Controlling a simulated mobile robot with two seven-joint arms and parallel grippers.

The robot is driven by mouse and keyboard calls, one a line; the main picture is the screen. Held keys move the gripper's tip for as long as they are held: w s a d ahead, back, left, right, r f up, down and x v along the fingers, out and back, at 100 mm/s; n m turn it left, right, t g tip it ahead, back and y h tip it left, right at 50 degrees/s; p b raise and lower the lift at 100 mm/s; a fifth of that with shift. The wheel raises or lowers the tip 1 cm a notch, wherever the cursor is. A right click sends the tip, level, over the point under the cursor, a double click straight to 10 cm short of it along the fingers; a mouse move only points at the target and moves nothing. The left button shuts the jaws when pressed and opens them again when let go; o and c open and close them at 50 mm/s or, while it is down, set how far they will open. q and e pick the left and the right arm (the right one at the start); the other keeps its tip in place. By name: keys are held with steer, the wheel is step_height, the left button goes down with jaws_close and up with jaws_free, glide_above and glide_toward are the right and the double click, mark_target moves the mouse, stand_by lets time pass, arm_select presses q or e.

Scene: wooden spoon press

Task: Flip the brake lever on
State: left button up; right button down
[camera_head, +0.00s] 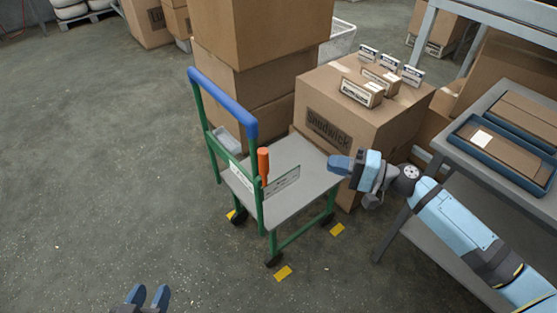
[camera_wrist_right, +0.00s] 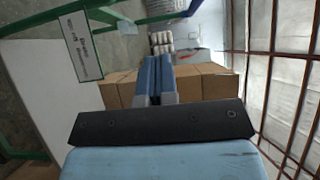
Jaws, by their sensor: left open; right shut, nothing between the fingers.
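A green-framed cart (camera_head: 285,165) with a blue push handle (camera_head: 222,98) and a grey deck stands in mid-floor. An upright orange-handled lever (camera_head: 263,162), which looks like the brake lever, is on its near side beside a white label plate (camera_head: 283,182). My right gripper (camera_head: 338,165) is shut and empty, over the deck's right edge, apart from the lever. In the right wrist view its fingers (camera_wrist_right: 157,76) are together, with the cart's label (camera_wrist_right: 80,45) at upper left; the lever is not visible there. My left gripper (camera_head: 148,296) is open and empty at the bottom edge.
A large carton (camera_head: 325,115) with small boxes on top stands behind the cart, beside stacked cartons (camera_head: 262,40). A grey table (camera_head: 490,165) with blue trays is at the right, close to my right arm. The floor left of the cart is clear. Yellow marks lie around the wheels.

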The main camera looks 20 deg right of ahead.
mark_target(263, 168)
steer(key=shift+a, duration=0.1)
arm_select(q)
steer(key=shift+s+a+f+g, duration=0.15)
steer(key=shift+s+f, duration=0.05)
steer(key=shift+f, duration=0.2)
steer(key=shift+s+a+f+g, duration=0.1)
steer(key=shift+s+f+g, duration=0.1)
steer(key=shift+f, duration=0.15)
arm_select(e)
steer(key=s+a+x, duration=0.1)
steer(key=s+x, duration=0.1)
steer(key=x, duration=1)
steer(key=shift+a, duration=0.6)
